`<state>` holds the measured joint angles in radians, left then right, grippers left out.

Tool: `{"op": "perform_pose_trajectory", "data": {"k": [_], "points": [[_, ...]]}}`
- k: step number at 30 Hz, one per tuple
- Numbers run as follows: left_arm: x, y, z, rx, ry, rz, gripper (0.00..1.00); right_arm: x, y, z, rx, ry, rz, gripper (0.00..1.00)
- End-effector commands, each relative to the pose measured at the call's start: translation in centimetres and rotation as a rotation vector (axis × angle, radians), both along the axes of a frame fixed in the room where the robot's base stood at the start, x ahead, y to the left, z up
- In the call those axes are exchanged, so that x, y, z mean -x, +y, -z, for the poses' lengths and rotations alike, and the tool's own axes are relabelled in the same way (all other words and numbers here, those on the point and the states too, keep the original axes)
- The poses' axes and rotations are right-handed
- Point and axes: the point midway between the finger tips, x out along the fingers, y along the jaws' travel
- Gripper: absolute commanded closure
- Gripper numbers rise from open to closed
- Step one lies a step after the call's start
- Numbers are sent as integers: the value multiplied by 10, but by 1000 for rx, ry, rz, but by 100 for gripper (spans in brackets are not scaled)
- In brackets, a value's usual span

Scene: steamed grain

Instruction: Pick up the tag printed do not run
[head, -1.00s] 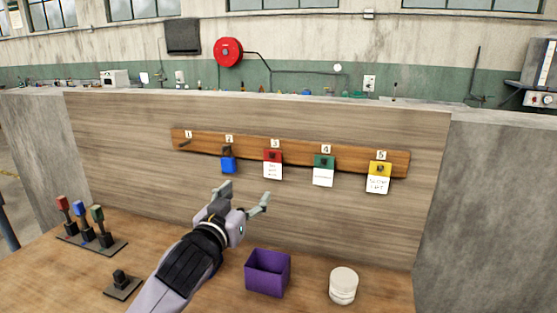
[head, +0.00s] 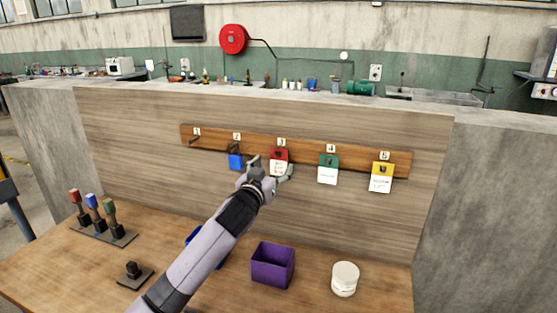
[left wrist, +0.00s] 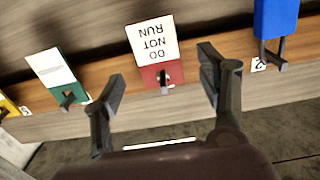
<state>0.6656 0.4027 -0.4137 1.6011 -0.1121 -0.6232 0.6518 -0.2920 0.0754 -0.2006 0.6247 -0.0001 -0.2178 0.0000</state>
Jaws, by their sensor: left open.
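The tag printed DO NOT RUN has a red top and a white lower part. It hangs on peg 3 of the wooden rail, in the head view (head: 279,157) and upside down in the left wrist view (left wrist: 155,45). My left gripper (head: 272,168) is open and empty, in front of this tag and partly covering its lower part. In the left wrist view its fingers (left wrist: 163,78) stand on either side of the tag, apart from it. My right gripper is not in view.
On the rail (head: 212,143), a blue tag (head: 235,161) hangs at 2, a green-and-white one (head: 328,169) at 4, a yellow-and-white one (head: 382,177) at 5. Below stand a purple bin (head: 272,267), a white jar (head: 344,279) and a lever rack (head: 105,233); my arm hides most of a blue object.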

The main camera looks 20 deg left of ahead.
Motion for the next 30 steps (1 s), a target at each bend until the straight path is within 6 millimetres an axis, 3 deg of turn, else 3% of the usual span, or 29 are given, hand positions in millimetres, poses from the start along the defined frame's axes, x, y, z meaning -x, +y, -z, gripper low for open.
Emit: {"op": "perform_pose_trajectory", "data": {"k": [3, 7, 17, 30], "points": [[-18, -2, -8, 0, 0, 0, 33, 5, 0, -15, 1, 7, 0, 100], [-31, -2, -4, 0, 0, -1, 33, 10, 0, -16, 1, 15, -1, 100], [-36, -3, -2, 0, -1, 1, 33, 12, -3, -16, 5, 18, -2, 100], [-36, -2, -2, 0, -1, 1, 61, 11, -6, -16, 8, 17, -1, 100]]}}
